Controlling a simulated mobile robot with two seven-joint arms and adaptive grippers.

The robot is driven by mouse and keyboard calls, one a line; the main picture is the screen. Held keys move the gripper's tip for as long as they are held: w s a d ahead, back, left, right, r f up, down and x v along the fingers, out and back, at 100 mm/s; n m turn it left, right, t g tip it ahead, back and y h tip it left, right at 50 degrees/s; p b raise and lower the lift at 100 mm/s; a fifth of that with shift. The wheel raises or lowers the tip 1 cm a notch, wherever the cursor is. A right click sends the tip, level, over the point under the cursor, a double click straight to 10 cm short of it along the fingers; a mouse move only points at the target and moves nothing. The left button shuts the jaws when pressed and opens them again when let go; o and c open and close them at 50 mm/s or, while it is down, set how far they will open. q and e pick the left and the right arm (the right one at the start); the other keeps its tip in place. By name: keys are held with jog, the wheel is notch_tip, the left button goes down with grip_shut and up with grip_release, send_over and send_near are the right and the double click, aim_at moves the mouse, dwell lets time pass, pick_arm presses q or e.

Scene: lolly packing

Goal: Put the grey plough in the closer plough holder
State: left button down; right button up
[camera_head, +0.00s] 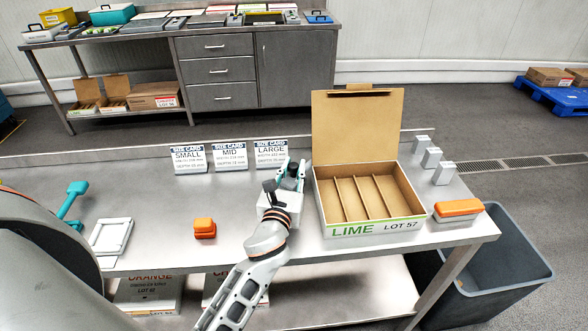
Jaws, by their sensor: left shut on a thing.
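My left gripper (291,172), with teal fingers, is over the middle of the steel table, left of the open lime box. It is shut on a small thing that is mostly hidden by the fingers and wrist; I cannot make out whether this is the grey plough. Several small grey upright pieces (432,157) stand in a row right of the box; I cannot tell whether they are plough holders. A teal tool-shaped piece (72,203) is at the table's left. My right gripper is not in view.
The lime box (372,229), lid raised, has empty slots. An orange-topped block (458,209) lies right of it. An orange piece (204,228) and white frame (111,238) lie left. Size cards (230,157) stand behind. A grey bin (500,265) is beyond the table's right end.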

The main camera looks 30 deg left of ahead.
pick_arm(q)
jog(key=shift+d+f+b, duration=0.1)
jog(key=shift+f+b, duration=0.45)
jog(key=shift+f, duration=0.25)
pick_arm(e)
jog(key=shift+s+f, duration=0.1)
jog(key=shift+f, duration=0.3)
pick_arm(q)
jog(key=c, duration=2.2)
grip_release()
jog(key=shift+f, duration=0.2)
jog(key=shift+c, duration=0.2)
jog(key=o, duration=0.4)
jog(key=shift+r, duration=0.1)
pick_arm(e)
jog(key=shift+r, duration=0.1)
